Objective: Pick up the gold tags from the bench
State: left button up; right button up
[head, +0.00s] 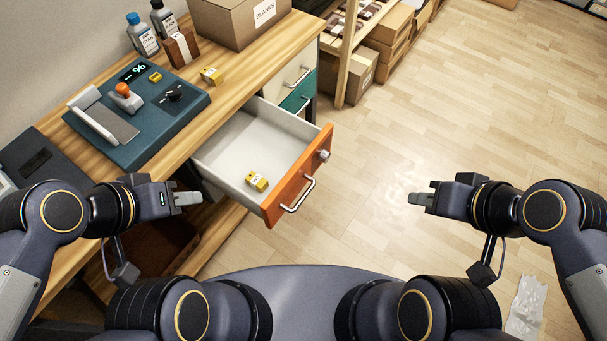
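One small gold tag with a pale label (211,75) lies on the wooden bench (232,83), right of the teal press unit. A second gold tag (256,181) lies inside the open drawer (227,157), near its front. My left gripper (188,198) is left of the drawer's front corner and below the bench tag in the picture. My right gripper (420,199) is over the floor, well right of the drawer. Both grippers appear empty. Each shows its fingers from one side, so I cannot tell whether they are open or shut.
The teal press unit (152,125) has an orange-knobbed lever and a small yellow button. Bottles (142,36), a small brown box (181,47) and a BLANKS carton (233,20) stand behind. The orange drawer front (298,177) juts out.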

aim_at(210, 75)
jog(key=z, duration=0.4)
jog(key=i+l+z, duration=0.25)
jog(key=z, duration=0.2)
jog(key=i+z, duration=0.5)
jog(key=i+u, duration=0.25)
jog(key=i, duration=0.3)
jog(key=i+l+u, duration=0.25)
jog(key=i, duration=0.3)
jog(key=i+j+u, duration=0.15)
jog(key=u, duration=0.25)
jog(key=i+u, duration=0.55)
jog(key=u, duration=0.25)
jog(key=i+l+u, duration=0.1)
jog(key=i+u, duration=0.15)
jog(key=u, duration=0.6)
jog(key=i+u, duration=0.1)
jog(key=u, duration=0.35)
jog(key=l+u, duration=0.1)
jog(key=u, duration=0.35)
jog(key=i+u, duration=0.1)
jog(key=u, duration=0.35)
jog(key=l+u, duration=0.15)
jog(key=u, duration=0.3)
jog(key=l+u, duration=0.1)
jog(key=u, duration=1.6)
jog(key=i+l, duration=0.05)
